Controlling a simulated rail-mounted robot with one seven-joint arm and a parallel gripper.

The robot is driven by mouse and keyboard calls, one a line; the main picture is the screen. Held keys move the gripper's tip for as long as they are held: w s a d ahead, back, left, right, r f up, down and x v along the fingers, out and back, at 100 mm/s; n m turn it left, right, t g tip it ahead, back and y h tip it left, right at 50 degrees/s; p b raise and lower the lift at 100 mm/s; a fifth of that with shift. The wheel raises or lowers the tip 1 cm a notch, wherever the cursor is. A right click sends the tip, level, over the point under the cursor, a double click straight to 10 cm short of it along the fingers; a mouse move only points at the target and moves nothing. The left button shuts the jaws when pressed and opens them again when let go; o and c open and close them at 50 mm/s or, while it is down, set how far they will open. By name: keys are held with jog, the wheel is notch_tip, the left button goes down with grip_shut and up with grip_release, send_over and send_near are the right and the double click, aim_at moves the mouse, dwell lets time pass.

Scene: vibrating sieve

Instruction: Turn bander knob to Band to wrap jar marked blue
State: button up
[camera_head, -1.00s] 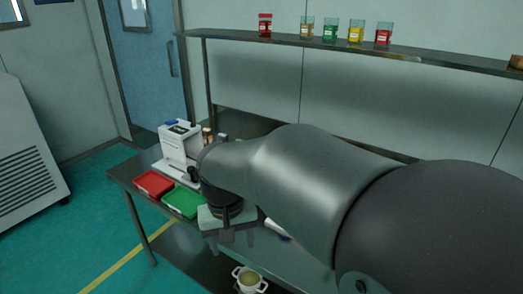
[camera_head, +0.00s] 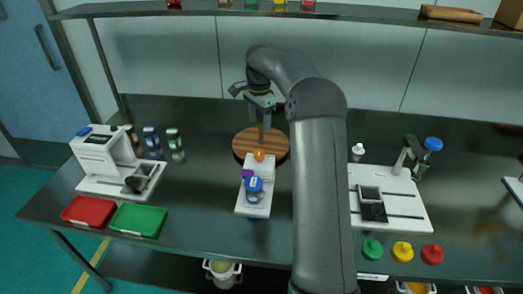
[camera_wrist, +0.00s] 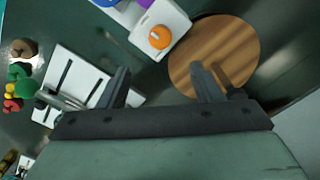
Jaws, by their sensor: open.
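A small white device with an orange knob (camera_head: 259,155), which looks like the bander (camera_head: 243,210), stands mid-table. The knob also shows in the wrist view (camera_wrist: 160,37), with a white pointer mark on it. A jar with a blue lid (camera_head: 254,184) sits on the device's front part, beside a purple part (camera_head: 247,173). My gripper (camera_head: 264,132) is above and behind the knob, pointing down. In the wrist view my gripper (camera_wrist: 162,86) is open and empty, with its fingers apart from the knob. The knob's exact setting is too small to read.
A round wooden board (camera_head: 240,142) lies behind the bander. Left are a white machine (camera_head: 100,155), several jars, a red tray (camera_head: 88,211) and a green tray (camera_head: 137,220). Right is another white device (camera_head: 405,205), with green, yellow and red lids in front. A shelf (camera_head: 350,12) spans the back.

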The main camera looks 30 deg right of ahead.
aim_at(259, 152)
notch_tip(259, 152, down, 14)
jog(key=shift+r+p, duration=0.25)
jog(key=shift+p, duration=0.45)
jog(key=c, duration=1)
